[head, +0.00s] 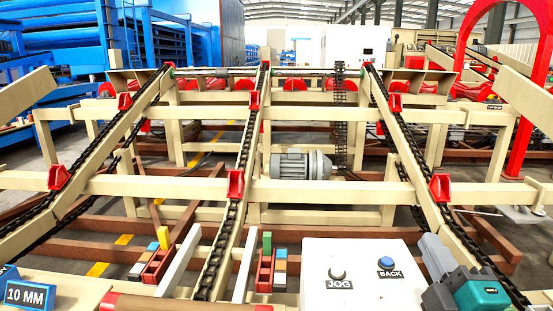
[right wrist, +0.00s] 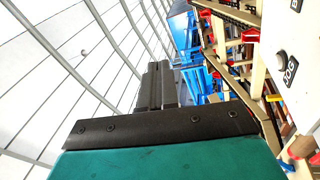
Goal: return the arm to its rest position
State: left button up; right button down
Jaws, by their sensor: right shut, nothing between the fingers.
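My right gripper (head: 434,252) is at the lower right of the head view, to the right of the white control box (head: 352,285). Its body is teal and its grey fingers are together, with nothing between them. In the right wrist view the dark fingers (right wrist: 155,86) also lie together, pointing up past a bright roof. The gripper appears apart from the control box. My left gripper is not in view.
A grey motor (head: 301,165) sits mid-frame. Small coloured blocks (head: 163,239) stand left of the box.

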jog(key=s+d+f+m+g+h, duration=0.25)
jog(key=f+m+g, duration=0.2)
jog(key=f, duration=0.25)
jog(key=s+d+f+m+g+h, duration=0.1)
jog(key=s+f+m+g, duration=0.25)
jog(key=f+m, duration=0.35)
jog(key=s+a+f+m+g+y, duration=0.1)
jog(key=s+a+f+g+y, duration=0.15)
jog(key=s+f+g, duration=0.35)
jog(key=s+a+f+m+g+y, duration=0.1)
jog(key=s+a+f+m+g, duration=0.15)
jog(key=s+f, duration=0.35)
pick_arm(q)
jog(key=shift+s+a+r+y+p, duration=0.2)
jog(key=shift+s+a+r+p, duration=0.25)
jog(key=shift+p, duration=0.75)
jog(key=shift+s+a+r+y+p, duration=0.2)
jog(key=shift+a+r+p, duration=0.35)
jog(key=shift+p, duration=0.65)
pick_arm(e)
jog(key=w+a+f+n+t+y, duration=0.1)
jog(key=w+a+f+t, duration=0.2)
jog(key=w+a+t, duration=0.1)
jog(key=shift+w+f+n+t+y, duration=0.35)
jog(key=shift+w+t, duration=0.4)
jog(key=shift+t, duration=0.5)
